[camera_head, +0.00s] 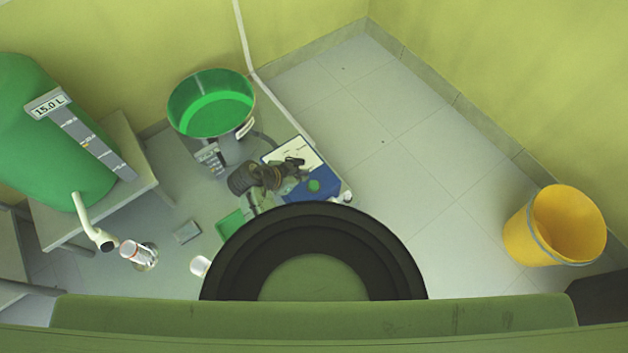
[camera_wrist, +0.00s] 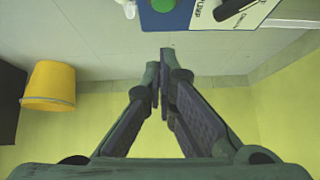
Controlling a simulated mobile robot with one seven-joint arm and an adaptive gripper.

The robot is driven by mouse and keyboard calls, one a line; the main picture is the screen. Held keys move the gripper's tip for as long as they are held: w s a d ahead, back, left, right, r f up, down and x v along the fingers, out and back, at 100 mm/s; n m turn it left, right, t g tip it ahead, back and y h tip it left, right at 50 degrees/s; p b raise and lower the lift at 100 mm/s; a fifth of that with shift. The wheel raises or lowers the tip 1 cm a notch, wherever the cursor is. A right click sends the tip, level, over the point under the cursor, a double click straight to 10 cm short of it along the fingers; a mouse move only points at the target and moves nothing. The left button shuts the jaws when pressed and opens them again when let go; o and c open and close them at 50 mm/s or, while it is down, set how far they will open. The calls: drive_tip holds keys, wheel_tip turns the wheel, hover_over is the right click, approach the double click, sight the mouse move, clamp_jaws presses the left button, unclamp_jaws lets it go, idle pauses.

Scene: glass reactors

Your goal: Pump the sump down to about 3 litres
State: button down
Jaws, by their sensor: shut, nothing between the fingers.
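A round open green vessel (camera_head: 210,88) stands on the floor near the wall with bright green liquid in it; its small front plate is too small to read. A large green tank (camera_head: 50,150) at the left carries a level scale and a sign (camera_head: 46,104) reading 15.0 L. I cannot tell for certain which is the sump. A blue and white pump box (camera_head: 325,188) has a green button (camera_head: 314,185), also visible at the top of the wrist view (camera_wrist: 162,4), beside a black switch-like part (camera_wrist: 232,7). My gripper (camera_head: 300,164) is shut and empty over the box; its fingertips (camera_wrist: 160,75) appear apart from it.
A yellow bucket (camera_head: 527,230) stands on the right. A table (camera_head: 125,150) bears the green tank, whose white spout (camera_head: 93,225) points down near a small red and white vessel (camera_head: 131,250). A green tray (camera_head: 231,226) lies left of my arm. The tiled floor between pump and bucket is clear.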

hover_over(314, 187)
drive_tip(key=f, duration=0.6)
drive_tip(key=shift+w+d+f, duration=0.1)
drive_tip(key=shift+d+f, duration=0.15)
drive_tip(key=shift+f, duration=0.1)
wheel_tip(314, 187, down, 2)
drive_tip(key=shift+a+f, duration=0.15)
drive_tip(key=shift+f, duration=0.1)
drive_tip(key=shift+a+f, duration=0.1)
drive_tip(key=shift+f, duration=0.65)
